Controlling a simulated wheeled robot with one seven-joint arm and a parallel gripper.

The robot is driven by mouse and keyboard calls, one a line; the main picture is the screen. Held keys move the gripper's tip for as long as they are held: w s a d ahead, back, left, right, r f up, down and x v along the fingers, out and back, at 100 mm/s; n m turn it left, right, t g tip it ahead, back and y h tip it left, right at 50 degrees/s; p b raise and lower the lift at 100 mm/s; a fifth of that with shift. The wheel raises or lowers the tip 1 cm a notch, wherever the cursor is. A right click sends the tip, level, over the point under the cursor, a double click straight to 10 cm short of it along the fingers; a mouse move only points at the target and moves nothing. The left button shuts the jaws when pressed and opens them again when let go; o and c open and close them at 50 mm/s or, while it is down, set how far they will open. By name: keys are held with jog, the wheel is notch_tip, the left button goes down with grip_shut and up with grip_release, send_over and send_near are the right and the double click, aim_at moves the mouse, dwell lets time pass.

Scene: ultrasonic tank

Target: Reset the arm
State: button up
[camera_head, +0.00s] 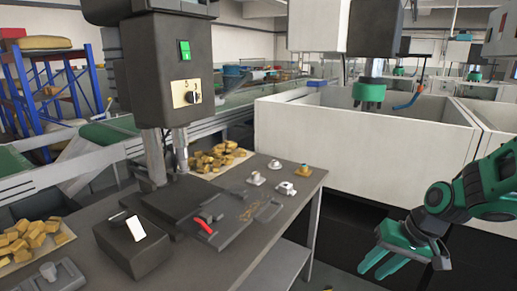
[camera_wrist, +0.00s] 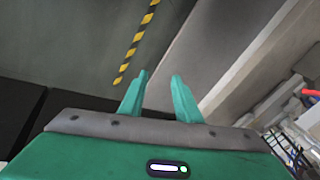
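My gripper (camera_head: 378,264) is green and hangs at the lower right of the head view, at the end of my green and black arm. It is in front of the large white tank (camera_head: 362,140) and to the right of the dark work table. In the wrist view my gripper (camera_wrist: 160,85) shows two green fingers standing apart with nothing between them. The fingers point over bare grey floor with a yellow and black stripe (camera_wrist: 137,42). Nothing touches the fingers.
A dark table (camera_head: 262,245) at the left carries a black machine (camera_head: 168,75), a red-handled clamp (camera_head: 204,225), small metal parts and several brass-coloured pieces (camera_head: 216,157). A green cylindrical tool (camera_head: 369,92) hangs over the tank. A gap lies between table and arm.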

jog(key=s+d+r+m+g+h, duration=0.1)
jog(key=s+d+r, duration=0.1)
jog(key=s, duration=0.4)
jog(key=s+d+r+m+g+h, duration=0.1)
jog(key=s+d+r, duration=0.2)
jog(key=s+d, duration=0.2)
jog(key=s+d+r+m+h, duration=0.1)
jog(key=s+d, duration=0.3)
jog(key=s, duration=0.5)
jog(key=shift+d+r+m+g, duration=0.15)
jog(key=shift+r+m+g, duration=0.3)
jog(key=shift+r, duration=0.2)
jog(key=shift+w+f+h, duration=0.25)
jog(key=shift+w+h, duration=0.05)
jog(key=shift+w, duration=0.25)
